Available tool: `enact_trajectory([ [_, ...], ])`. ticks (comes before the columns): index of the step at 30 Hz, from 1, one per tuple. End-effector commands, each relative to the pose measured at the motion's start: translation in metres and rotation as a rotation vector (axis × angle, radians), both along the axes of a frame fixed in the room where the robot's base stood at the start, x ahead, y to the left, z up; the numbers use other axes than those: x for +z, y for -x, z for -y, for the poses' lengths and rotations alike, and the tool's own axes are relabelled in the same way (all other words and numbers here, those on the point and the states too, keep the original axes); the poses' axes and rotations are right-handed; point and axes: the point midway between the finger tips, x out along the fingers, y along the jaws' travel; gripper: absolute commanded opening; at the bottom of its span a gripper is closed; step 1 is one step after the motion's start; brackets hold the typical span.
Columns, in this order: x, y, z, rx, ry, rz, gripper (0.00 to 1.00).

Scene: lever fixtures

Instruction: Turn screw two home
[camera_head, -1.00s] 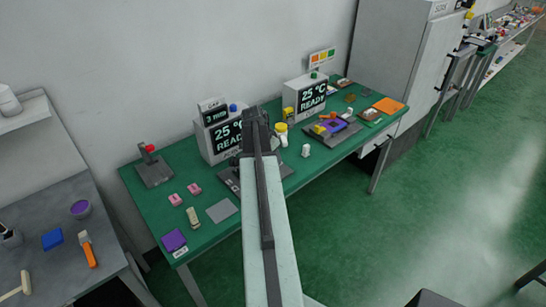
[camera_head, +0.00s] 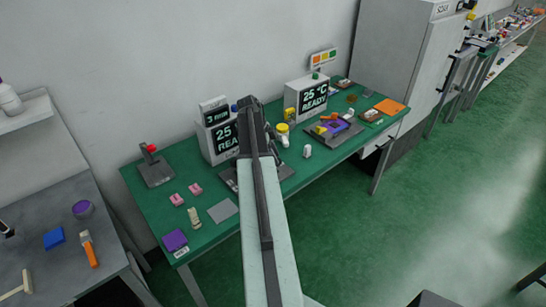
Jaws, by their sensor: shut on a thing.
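My arm reaches over the green bench, and its dark end with my gripper (camera_head: 248,104) stands in front of the left display box. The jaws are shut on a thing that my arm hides. A dark fixture plate (camera_head: 286,171) shows on both sides of my arm, mostly covered by it. A second dark fixture (camera_head: 347,137) with a purple block and orange and yellow parts lies at the right. No screw marked two can be made out at this size.
Two display boxes, left (camera_head: 218,142) and right (camera_head: 305,97), stand along the wall. A red-knobbed lever fixture (camera_head: 155,171) stands at the left. Pink blocks (camera_head: 177,200), a grey plate (camera_head: 222,211) and a purple block (camera_head: 174,240) lie at the front left.

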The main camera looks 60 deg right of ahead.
Motion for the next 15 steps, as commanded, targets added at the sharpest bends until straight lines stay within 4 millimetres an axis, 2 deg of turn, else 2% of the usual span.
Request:
enact_trajectory([
  [1, -0.0002, -0.0049, 0.0007, -0.008, 0.001, 0.007, 0.00],
  [15, -0.0001, -0.0040, 0.0013, -0.058, 0.003, 0.008, 0.00],
])
